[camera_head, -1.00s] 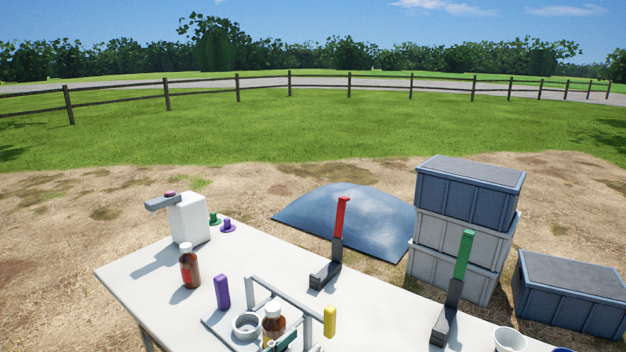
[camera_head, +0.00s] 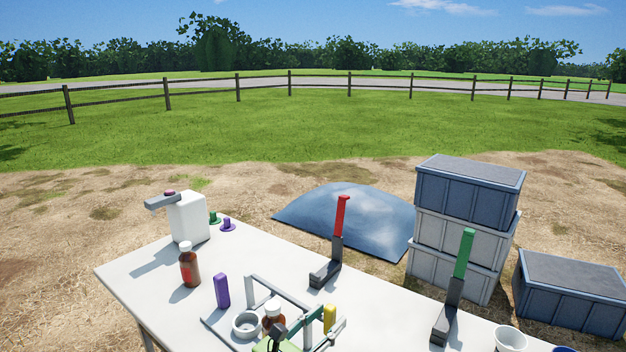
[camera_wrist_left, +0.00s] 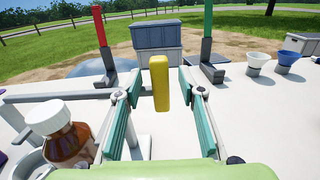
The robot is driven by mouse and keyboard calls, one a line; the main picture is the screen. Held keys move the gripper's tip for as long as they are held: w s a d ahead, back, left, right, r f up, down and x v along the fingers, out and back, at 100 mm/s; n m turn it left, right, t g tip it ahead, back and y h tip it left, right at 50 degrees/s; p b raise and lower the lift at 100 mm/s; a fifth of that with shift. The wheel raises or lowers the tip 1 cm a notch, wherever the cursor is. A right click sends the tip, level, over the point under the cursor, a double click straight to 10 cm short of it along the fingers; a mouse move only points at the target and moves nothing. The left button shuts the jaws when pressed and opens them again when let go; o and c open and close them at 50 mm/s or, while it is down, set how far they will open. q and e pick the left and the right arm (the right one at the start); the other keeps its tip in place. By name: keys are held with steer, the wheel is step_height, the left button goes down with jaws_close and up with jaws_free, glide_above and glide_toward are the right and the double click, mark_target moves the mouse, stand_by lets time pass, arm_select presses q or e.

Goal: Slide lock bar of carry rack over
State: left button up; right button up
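The carry rack (camera_head: 280,291) stands at the front of the white table, a grey frame with ring holders. A brown bottle with a white cap (camera_head: 272,311) sits in it, partly hidden by my gripper. A yellow upright handle (camera_head: 329,317) is at the rack's right end; I take it as the lock bar's grip. In the left wrist view the yellow handle (camera_wrist_left: 159,82) stands between the fingertips of my left gripper (camera_wrist_left: 158,88), with gaps on both sides. My left gripper (camera_head: 331,318) is open there. My right gripper is not in view.
A purple block (camera_head: 222,291) stands at the rack's left. A brown bottle (camera_head: 189,265) and white container (camera_head: 188,217) are farther left. Red-handled (camera_head: 341,217) and green-handled (camera_head: 464,254) uprights stand behind and to the right. A white cup (camera_head: 509,339) is at the front right.

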mark_target(307, 311)
arm_select(q)
jaws_close()
steer(key=shift+w+a+b, duration=0.65)
steer(key=shift+w+a, duration=0.2)
steer(key=shift+a, duration=0.2)
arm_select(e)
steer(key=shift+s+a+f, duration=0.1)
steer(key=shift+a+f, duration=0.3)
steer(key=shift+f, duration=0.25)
arm_select(q)
steer(key=shift+w+a+b, duration=0.65)
steer(key=shift+w+a, duration=0.05)
steer(key=shift+a, duration=0.2)
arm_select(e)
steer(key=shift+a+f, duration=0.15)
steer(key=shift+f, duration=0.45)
